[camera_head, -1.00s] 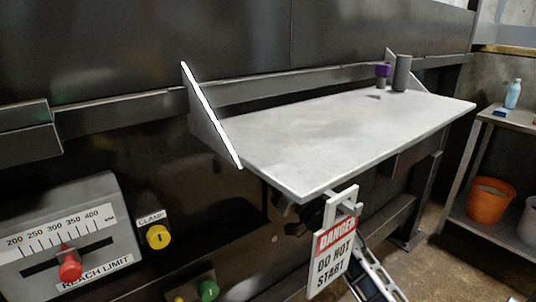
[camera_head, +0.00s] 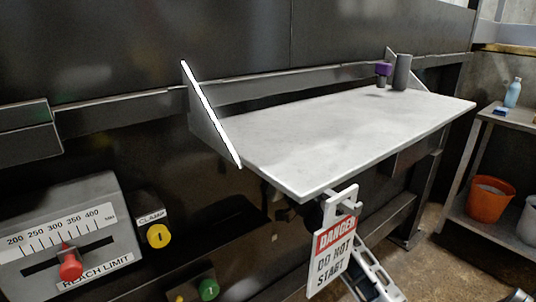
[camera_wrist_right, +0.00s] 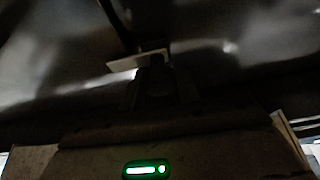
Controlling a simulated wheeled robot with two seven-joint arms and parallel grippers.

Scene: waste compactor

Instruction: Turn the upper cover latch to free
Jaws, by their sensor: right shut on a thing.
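My right gripper (camera_wrist_right: 158,85) shows in the dark right wrist view. It is shut on a small dark part beside a pale flat bar (camera_wrist_right: 132,61), which I take to be the latch. The light is too poor to make out its shape or how far it is turned. In the head view, a pale arm link of mine rises from the bottom, behind the danger tag. The right gripper itself is hidden there by the shelf and the tag. My left gripper is in neither view.
A grey shelf (camera_head: 330,140) juts out, holding a purple-topped piece (camera_head: 383,70) and a grey cylinder (camera_head: 402,73). A danger tag (camera_head: 333,256) hangs at its front corner. The reach-limit panel (camera_head: 70,232) and clamp button (camera_head: 158,236) are at left.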

